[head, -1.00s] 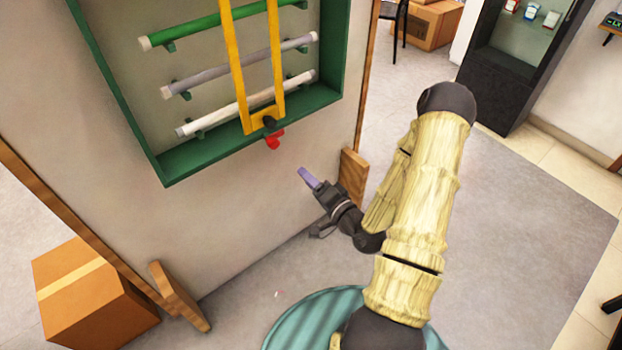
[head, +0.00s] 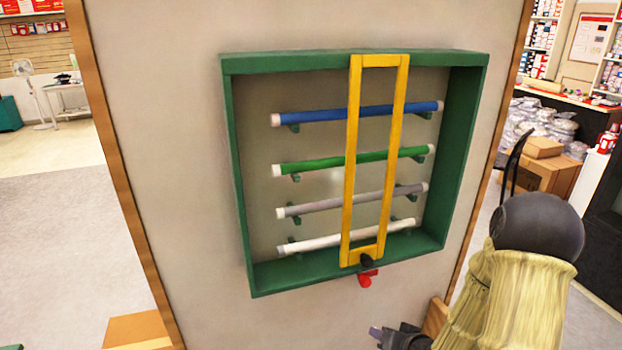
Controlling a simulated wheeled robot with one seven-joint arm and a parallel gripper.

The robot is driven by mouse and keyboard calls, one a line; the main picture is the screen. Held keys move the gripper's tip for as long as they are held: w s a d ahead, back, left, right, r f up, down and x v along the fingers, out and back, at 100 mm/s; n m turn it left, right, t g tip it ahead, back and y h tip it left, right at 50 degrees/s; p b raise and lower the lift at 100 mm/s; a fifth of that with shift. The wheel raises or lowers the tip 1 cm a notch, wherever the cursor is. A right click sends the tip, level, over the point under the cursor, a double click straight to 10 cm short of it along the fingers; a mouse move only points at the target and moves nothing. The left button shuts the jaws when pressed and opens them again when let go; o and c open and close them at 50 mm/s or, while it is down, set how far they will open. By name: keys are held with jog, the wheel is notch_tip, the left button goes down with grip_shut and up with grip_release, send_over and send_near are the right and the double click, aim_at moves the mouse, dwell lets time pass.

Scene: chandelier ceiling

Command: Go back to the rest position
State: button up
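My gripper (head: 385,335) shows at the bottom edge of the head view, below and right of the green box, apart from the panel and everything on it. It is small and partly cut off by the frame, so I cannot tell whether its fingers are open or shut. My arm rises beside it at the lower right. The green box (head: 236,165) hangs on the upright panel. It holds blue, green, grey and white rods on small pegs. A yellow frame (head: 350,165) stands upright across the rods, with a black and red latch (head: 367,272) at its lower end.
The light panel (head: 165,120) has wooden edges on both sides. A cardboard box (head: 135,330) is at the lower left. A chair (head: 512,165) and another cardboard box (head: 545,182) stand at the right. Open grey floor (head: 60,240) lies to the left.

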jog(key=s+a+r+n+g+h+p, duration=0.2)
jog(key=s+r+g, duration=0.4)
jog(key=s+r, duration=0.7)
jog(key=shift+a+r+n+g+h, duration=0.15)
jog(key=shift+a+n+g+h, duration=0.2)
jog(key=shift+a+h, duration=0.35)
jog(key=shift+w, duration=0.1)
